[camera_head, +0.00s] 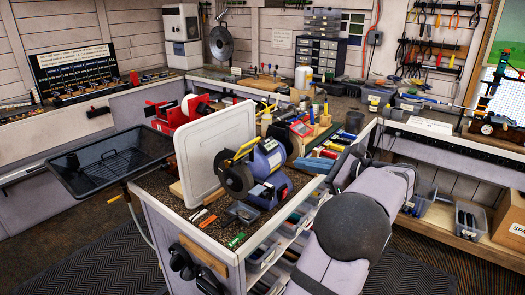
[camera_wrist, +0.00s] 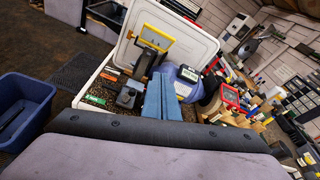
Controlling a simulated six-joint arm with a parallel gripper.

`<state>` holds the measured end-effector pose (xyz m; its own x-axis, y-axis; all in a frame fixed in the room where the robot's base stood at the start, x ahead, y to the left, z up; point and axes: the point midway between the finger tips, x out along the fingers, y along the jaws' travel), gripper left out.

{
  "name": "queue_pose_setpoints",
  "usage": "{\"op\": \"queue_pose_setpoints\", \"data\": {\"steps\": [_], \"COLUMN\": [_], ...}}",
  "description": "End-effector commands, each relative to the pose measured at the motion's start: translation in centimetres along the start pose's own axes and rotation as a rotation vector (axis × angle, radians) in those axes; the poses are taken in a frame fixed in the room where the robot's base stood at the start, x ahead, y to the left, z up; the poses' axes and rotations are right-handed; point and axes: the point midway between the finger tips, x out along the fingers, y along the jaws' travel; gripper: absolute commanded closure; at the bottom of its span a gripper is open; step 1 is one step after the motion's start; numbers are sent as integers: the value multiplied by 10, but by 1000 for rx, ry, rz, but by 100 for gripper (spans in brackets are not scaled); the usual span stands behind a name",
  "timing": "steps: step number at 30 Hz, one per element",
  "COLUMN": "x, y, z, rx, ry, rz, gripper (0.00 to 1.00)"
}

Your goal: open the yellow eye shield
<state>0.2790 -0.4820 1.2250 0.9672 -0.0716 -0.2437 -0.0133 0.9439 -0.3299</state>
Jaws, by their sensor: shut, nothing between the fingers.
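The yellow eye shield (camera_head: 244,150) sits above the near wheel of the blue bench grinder (camera_head: 268,160). In the wrist view the eye shield (camera_wrist: 155,38) shows as a yellow frame around a greyish pane, in front of a white panel. The grinder's blue body (camera_wrist: 183,82) is just right of my fingers. My gripper (camera_wrist: 161,78) is shut and empty, its two blue fingers side by side. In that picture the fingertips lie below the shield and appear apart from it.
The white panel (camera_head: 213,145) stands upright behind the grinder. A black tray (camera_head: 112,158) hangs at the left of the bench. A small dark bin (camera_head: 242,212) and loose coloured items lie before the grinder. A red device (camera_head: 300,128) and bottles crowd its right side.

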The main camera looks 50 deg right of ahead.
Motion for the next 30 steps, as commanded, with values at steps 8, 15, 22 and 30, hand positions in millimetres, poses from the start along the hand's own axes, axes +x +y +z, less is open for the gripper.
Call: {"op": "queue_pose_setpoints", "data": {"steps": [8,15,22,30], "x": [-1,1,17,61], "y": [13,13,14,16], "z": [18,18,20,25], "rx": [299,333,333,332], "ry": [-63,-61,-61,-61], "rz": [63,64,67,68], "gripper": [100,100,100,100]}}
